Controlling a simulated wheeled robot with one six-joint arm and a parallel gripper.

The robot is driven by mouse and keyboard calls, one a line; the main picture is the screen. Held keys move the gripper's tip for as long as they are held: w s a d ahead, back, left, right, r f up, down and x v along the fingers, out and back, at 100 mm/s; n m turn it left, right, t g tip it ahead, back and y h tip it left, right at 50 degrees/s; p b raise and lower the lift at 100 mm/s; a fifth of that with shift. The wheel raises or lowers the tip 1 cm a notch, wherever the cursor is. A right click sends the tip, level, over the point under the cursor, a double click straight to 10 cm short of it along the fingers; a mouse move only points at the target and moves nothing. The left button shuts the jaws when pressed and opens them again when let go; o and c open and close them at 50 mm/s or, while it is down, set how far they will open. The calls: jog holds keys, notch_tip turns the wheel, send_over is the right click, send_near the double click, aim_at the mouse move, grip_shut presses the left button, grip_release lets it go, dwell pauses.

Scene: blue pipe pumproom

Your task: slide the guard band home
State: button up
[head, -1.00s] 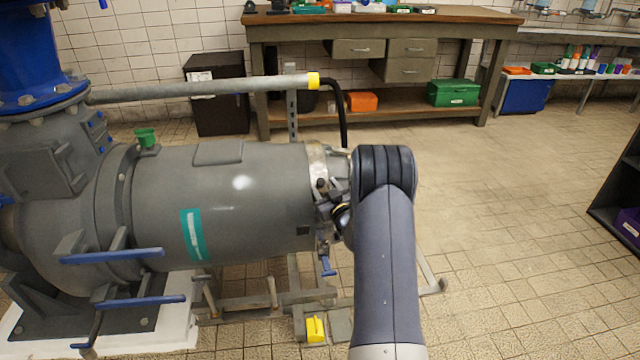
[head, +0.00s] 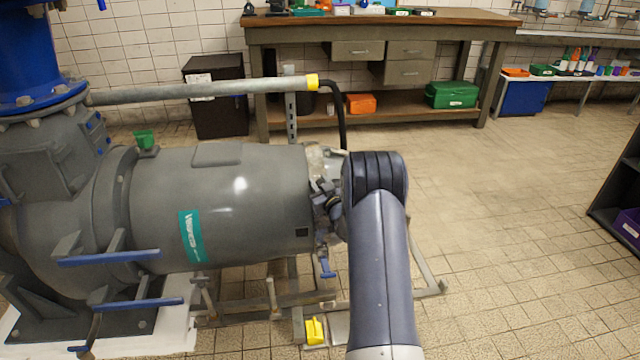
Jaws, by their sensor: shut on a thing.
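The guard band (head: 319,160) shows as a pale, worn metal strip at the right end of the big grey motor (head: 225,205). Its lower part is hidden behind my gripper, so I cannot tell how squarely it sits around the motor end. My gripper (head: 326,196) is small and dark in the head view, at the motor's right end and partly covered by my own wrist. It is shut on the band. The fingertips are hard to make out.
A grey pipe (head: 200,89) with a yellow collar runs above the motor, and a black hose (head: 340,115) hangs behind. Blue-handled levers (head: 110,257) stick out at left. A yellow block (head: 315,331) lies below. Floor at right is clear.

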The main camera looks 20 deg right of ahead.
grip_shut()
jog(key=shift+w+a+f+b, duration=0.1)
jog(key=shift+a+f+b, duration=0.05)
jog(key=shift+a+b, duration=0.25)
jog(key=a+b, duration=0.1)
jog(key=w+a+b, duration=0.1)
jog(key=a, duration=0.3)
jog(key=shift+w+a+b, duration=0.2)
jog(key=shift+w+b, duration=0.1)
jog(key=shift+b, duration=0.1)
jog(key=shift+a, duration=0.25)
jog(key=o, duration=0.6)
grip_release()
jog(key=shift+w+a, duration=0.1)
